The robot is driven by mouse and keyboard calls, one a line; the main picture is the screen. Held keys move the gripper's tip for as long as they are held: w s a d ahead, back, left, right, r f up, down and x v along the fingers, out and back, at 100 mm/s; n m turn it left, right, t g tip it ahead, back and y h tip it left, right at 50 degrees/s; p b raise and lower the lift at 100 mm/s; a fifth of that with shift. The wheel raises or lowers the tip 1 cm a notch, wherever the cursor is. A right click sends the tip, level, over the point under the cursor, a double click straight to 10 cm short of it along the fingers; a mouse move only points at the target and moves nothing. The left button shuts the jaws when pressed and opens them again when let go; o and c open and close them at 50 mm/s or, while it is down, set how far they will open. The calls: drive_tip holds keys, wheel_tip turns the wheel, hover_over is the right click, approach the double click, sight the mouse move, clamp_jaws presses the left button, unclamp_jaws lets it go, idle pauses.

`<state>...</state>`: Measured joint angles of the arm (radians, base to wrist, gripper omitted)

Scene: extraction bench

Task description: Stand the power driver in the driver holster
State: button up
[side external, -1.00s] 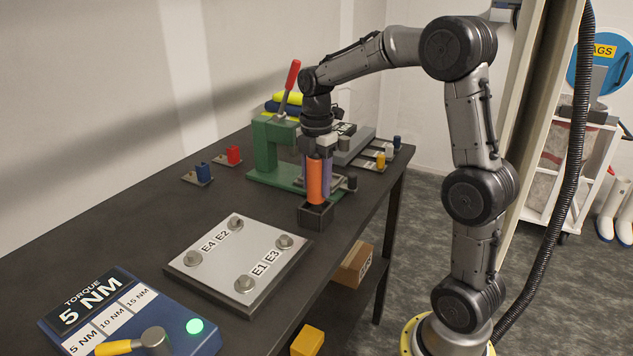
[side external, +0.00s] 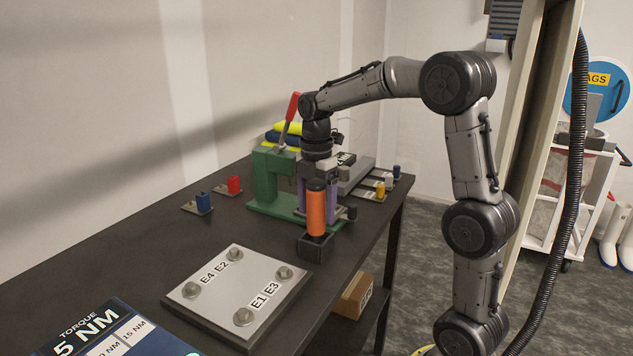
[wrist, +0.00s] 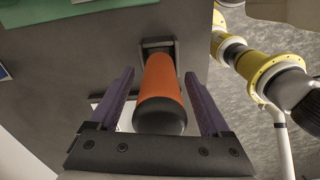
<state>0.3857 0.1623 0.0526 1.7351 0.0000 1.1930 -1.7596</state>
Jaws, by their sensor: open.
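The power driver (side external: 316,213) has an orange body with a black end cap. It stands upright in the driver holster (side external: 316,246), a small dark square block near the bench's right edge. In the wrist view the driver (wrist: 161,85) lies between my gripper's purple fingers, with the holster (wrist: 158,45) around its far end. My gripper (wrist: 160,74) is open, with a gap on each side of the driver. In the side external view my gripper (side external: 318,205) is behind the driver, whose cap shows clear. The driver's lower end is hidden inside the holster.
A green press (side external: 269,180) with a red lever stands close behind. A metal plate (side external: 240,287) with several bolts lies in front. A blue torque panel (side external: 105,330) is at the near left. Small red and blue blocks sit at the back left.

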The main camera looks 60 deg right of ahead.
sight(317, 182)
wheel_tip(317, 182, up, 10)
drive_tip(key=shift+f, duration=0.25)
drive_tip(key=shift+s+a+r, duration=0.1)
drive_tip(key=shift+r, duration=0.4)
drive_tip(key=s+a+f+m+t, duration=0.2)
drive_tip(key=s+a+f+m, duration=0.2)
drive_tip(key=s+a+m, duration=0.3)
drive_tip(key=s+a+f+m+t, duration=0.3)
drive_tip(key=s+a+f+m, duration=0.2)
drive_tip(key=s, duration=0.6)
drive_tip(key=shift+s+a+m+t, duration=0.25)
drive_tip(key=shift+a+m, duration=0.75)
drive_tip(key=shift+m, duration=0.9)
